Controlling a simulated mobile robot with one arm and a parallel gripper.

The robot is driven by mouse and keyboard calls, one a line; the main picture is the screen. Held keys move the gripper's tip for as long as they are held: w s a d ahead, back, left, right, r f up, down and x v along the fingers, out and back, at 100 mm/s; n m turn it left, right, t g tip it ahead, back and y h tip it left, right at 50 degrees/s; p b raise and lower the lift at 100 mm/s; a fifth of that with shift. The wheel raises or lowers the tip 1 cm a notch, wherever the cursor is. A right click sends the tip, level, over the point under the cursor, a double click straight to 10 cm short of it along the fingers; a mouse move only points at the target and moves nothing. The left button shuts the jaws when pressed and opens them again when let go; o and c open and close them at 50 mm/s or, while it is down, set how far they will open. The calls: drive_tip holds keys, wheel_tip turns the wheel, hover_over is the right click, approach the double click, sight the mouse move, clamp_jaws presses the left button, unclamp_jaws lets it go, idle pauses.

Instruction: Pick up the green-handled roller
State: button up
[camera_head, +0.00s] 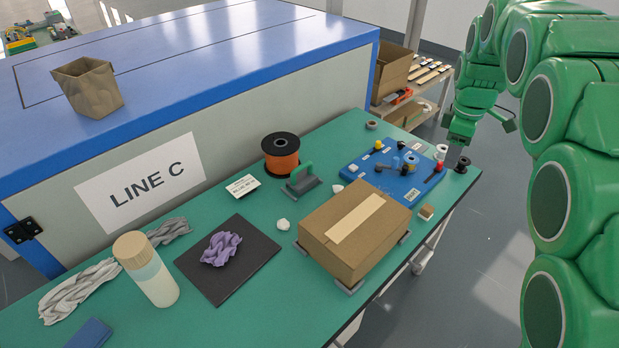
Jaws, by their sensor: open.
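The green-handled tool (301,180) sits on the green bench top, in front of the orange spool and left of the blue board. Its green handle stands above a flat grey base; a roller part is hard to make out. My gripper (456,152) is at the far right end of the bench, at the end of my green arm. It is well to the right of the green-handled tool, apart from it. The fingers are small and hard to make out, with nothing seen held between them.
A cardboard box (353,235) stands in front of the tool. A blue board (372,185) with small parts lies between the tool and my gripper. An orange spool (281,157) stands close behind the tool. A black mat (257,262), white bottle (150,275) and rags are at left.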

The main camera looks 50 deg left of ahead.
drive_tip(key=a+f+n, duration=0.4)
drive_tip(key=a, duration=0.7)
drive_tip(key=n+y, duration=0.2)
drive_tip(key=n, duration=0.9)
hover_over(303, 165)
drive_tip(key=d, duration=0.1)
drive_tip(key=shift+g, duration=0.3)
wheel_tip(303, 165, down, 14)
drive_tip(key=shift+s+d+f, duration=0.1)
drive_tip(key=shift+d+f, duration=0.05)
drive_tip(key=shift+w+a+f, duration=0.1)
drive_tip(key=shift+a+f, duration=0.15)
drive_tip(key=shift+f, duration=0.75)
drive_tip(key=shift+w+a+f, duration=0.1)
drive_tip(key=shift+a+f, duration=0.15)
drive_tip(key=shift+f, duration=0.8)
drive_tip(key=shift+a+f, duration=0.25)
drive_tip(key=shift+f, duration=0.75)
clamp_jaws()
